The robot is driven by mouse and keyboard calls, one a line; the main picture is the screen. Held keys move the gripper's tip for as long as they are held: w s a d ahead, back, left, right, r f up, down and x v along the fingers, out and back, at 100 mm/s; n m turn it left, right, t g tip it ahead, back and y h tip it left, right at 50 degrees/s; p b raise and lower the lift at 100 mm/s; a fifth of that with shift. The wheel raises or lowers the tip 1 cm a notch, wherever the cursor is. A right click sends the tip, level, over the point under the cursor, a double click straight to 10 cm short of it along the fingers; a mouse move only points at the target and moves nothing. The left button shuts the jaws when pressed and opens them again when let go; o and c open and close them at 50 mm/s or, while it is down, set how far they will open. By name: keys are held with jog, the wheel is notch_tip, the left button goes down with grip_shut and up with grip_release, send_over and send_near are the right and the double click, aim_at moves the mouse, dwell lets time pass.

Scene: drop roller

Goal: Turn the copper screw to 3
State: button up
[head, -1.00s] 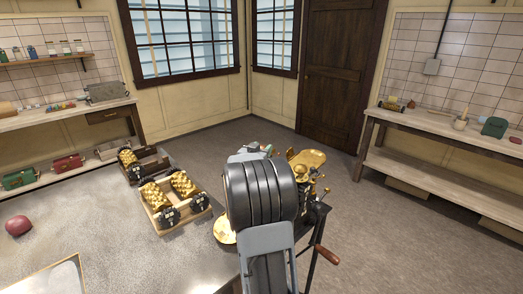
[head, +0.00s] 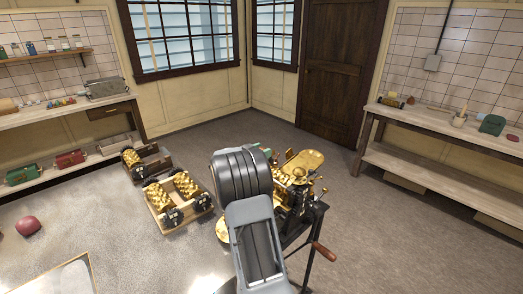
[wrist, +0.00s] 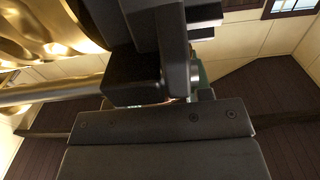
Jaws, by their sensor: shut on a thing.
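The brass and black roller machine (head: 303,165) stands at the right end of the grey table, partly hidden behind my arm in the head view. Large gold-coloured curved metal (wrist: 50,25) and a steel rod (wrist: 50,92) show at the left in the wrist view. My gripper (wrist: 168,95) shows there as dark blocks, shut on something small. Only a thin coppery sliver of the copper screw (wrist: 172,100) shows between the dark parts. The scale and its numbers cannot be seen. My arm hides the gripper's tips in the head view.
A wooden tray (head: 161,226) with brass rollers lies left of the machine, with a darker box behind it. A wood-handled crank (head: 324,251) sticks out to the lower right. A dark red lump (head: 27,225) sits at the table's left.

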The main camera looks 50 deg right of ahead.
jog(key=o, duration=0.9)
jog(key=w+a+b, duration=0.1)
jog(key=a+b, duration=0.2)
jog(key=a, duration=1)
jog(key=shift+a, duration=0.4)
